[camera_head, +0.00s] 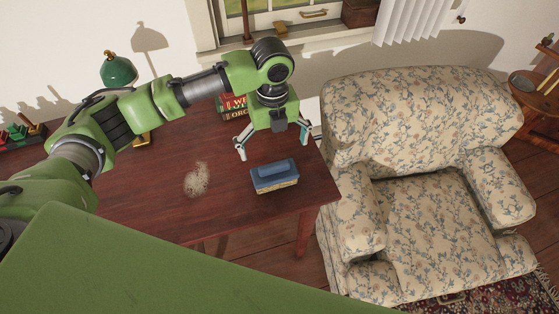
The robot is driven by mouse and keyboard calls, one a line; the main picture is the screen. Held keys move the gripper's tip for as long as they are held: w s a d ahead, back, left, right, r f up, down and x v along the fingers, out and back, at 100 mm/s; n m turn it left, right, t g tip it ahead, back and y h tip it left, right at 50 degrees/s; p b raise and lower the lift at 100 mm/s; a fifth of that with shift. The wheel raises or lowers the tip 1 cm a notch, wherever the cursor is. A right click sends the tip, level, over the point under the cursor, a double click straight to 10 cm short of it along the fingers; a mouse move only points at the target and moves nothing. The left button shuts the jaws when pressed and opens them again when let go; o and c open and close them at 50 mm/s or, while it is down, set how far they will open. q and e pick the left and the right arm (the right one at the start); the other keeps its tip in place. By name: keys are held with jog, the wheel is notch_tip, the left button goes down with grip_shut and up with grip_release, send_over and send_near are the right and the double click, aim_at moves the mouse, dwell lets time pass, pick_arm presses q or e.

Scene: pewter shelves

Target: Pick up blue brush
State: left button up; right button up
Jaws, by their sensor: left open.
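The blue brush (274,174) lies on the dark red wooden table near its right front corner. It has a blue top and a pale bristle side below. My left gripper (274,147) is open above and just behind the brush in the picture, with its fingers pointing down and spread wide. Nothing shows between the fingers, and the gripper looks apart from the brush. My right gripper is not in view.
The table (150,205) has a pale dusty patch (197,179) left of the brush. A red book (233,103) stands behind my left gripper. A green lamp (118,69) stands at the back left. A floral armchair (420,150) stands close at the table's right.

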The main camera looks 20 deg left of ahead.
aim_at(274, 175)
pick_arm(q)
jog(key=f, duration=0.2)
jog(key=s+f, duration=0.1)
jog(key=f, duration=0.2)
jog(key=shift+s+f+p, duration=0.35)
jog(key=shift+f, duration=0.05)
jog(key=f, duration=0.3)
jog(key=shift+w+p, duration=0.3)
jog(key=shift+p, duration=0.05)
jog(key=f, duration=0.3)
jog(key=shift+w+f+p, duration=0.15)
jog(key=shift+w+p, duration=0.05)
jog(key=shift+p, duration=0.15)
jog(key=shift+f, duration=0.3)
jog(key=shift+d, duration=0.1)
jog(key=c, duration=0.9)
jog(key=shift+c, duration=0.3)
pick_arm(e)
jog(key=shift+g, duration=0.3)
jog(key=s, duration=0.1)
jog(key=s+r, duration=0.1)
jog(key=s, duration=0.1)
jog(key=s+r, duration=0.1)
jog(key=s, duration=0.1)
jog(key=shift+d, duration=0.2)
